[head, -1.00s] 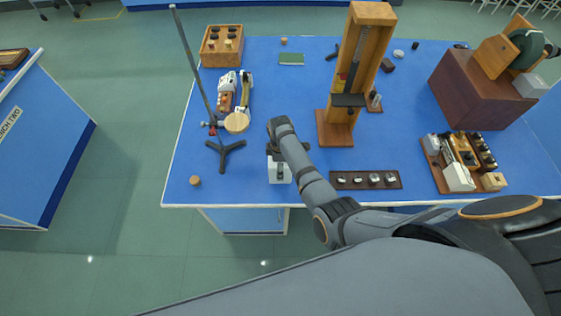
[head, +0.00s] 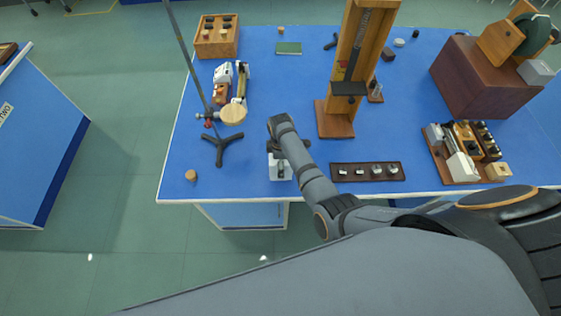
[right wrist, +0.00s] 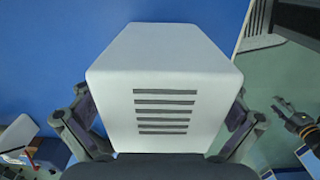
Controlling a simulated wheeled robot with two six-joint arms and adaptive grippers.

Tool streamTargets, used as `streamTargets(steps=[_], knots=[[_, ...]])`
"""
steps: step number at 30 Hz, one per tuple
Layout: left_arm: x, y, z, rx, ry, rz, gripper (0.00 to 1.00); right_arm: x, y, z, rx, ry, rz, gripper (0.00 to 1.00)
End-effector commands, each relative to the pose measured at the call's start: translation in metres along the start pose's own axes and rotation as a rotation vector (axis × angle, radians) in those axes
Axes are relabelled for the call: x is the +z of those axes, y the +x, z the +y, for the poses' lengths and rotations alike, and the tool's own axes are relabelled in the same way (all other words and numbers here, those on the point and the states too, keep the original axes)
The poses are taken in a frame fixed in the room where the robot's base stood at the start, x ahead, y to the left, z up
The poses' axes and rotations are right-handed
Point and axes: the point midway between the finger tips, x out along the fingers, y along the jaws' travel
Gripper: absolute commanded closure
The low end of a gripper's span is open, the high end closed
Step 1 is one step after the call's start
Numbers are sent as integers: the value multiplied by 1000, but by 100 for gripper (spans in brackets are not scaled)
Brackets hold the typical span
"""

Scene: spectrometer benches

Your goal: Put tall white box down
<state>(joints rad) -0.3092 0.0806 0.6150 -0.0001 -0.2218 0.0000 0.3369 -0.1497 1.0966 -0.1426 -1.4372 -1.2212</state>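The tall white box (right wrist: 165,75) fills the middle of the right wrist view, with a row of dark slots on the face towards the camera. My right gripper (right wrist: 160,130) has a finger against each side of it and is shut on it. In the head view the white box (head: 279,168) shows below my right gripper (head: 285,146), over the front part of the blue bench (head: 240,188). I cannot tell whether its base touches the top. A dark gripper, apparently my left one (right wrist: 295,118), shows at the right of the wrist view, its opening unclear.
A tripod stand (head: 222,149) is left of the box, with a small cork (head: 191,175) near the bench's left edge. A dark strip of weights (head: 367,172) lies close on the right. A tall wooden apparatus (head: 336,125) stands behind.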

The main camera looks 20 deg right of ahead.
Motion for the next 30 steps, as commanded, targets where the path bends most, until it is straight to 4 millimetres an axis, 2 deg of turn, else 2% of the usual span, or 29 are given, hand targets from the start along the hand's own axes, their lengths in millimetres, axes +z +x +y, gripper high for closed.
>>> streamTargets(steps=[8, 14, 16, 21, 24, 30], knots=[[-11, -2, 0, 0, -1, 16, 60, 0, -4, 0, 0, 0, 0, 0], [-17, -41, -2, 1, -1, 20, 60, 0, -42, 0, 1, 0, 0, 0], [-17, -34, -2, 0, -1, 21, 60, -1, -50, 2, 5, 0, 2, 0], [-16, -32, -2, 0, -1, 21, 60, -1, -90, 1, 3, 0, 2, 0], [-15, -32, -2, 0, -1, 19, 60, -1, -107, 1, 2, 0, 1, 0], [-14, -32, -2, 0, -1, 17, 60, 0, -123, 1, 1, -1, 0, 0]])
